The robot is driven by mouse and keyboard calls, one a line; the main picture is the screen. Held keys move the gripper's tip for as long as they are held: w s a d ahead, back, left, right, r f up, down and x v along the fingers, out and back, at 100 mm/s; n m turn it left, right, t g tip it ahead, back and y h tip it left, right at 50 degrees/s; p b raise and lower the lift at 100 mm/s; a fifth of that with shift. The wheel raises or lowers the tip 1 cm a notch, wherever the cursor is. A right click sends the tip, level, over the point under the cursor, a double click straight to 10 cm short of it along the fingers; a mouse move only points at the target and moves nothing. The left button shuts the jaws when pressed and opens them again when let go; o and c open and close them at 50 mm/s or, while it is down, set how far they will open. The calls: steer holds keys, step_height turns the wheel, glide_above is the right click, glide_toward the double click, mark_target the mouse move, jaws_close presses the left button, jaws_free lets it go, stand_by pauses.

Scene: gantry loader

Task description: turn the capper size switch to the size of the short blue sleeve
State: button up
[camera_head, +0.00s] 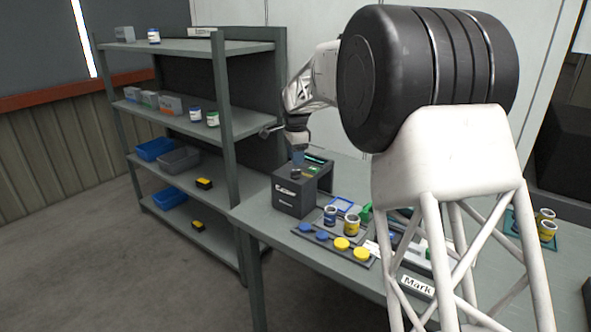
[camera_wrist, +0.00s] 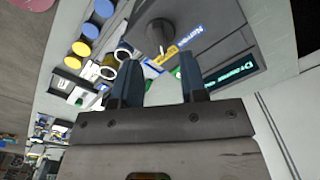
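The capper (camera_head: 294,197) is a dark grey box on the bench. Its round dark switch knob (camera_wrist: 160,33) has a white mark on the edge facing the yellow label (camera_wrist: 165,55). A blue label (camera_wrist: 190,37) and a partly hidden green label sit beside it; their small lettering is hard to read. My gripper (camera_head: 297,157) hangs just above the capper top. In the wrist view its two fingers (camera_wrist: 158,78) are apart, with nothing between them, and the knob lies beyond them. A small blue-sleeved jar (camera_head: 330,215) stands right of the capper, beside a yellow-sleeved jar (camera_head: 351,225).
A tray (camera_head: 322,246) with blue and yellow lids lies in front of the jars. A blue frame (camera_head: 342,204) lies behind them. A grey shelf rack (camera_head: 232,140) stands left of the bench. A lit display (camera_wrist: 230,70) is on the capper.

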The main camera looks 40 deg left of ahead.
mark_target(296, 171)
steer(key=shift+f, duration=2.5)
jaws_close()
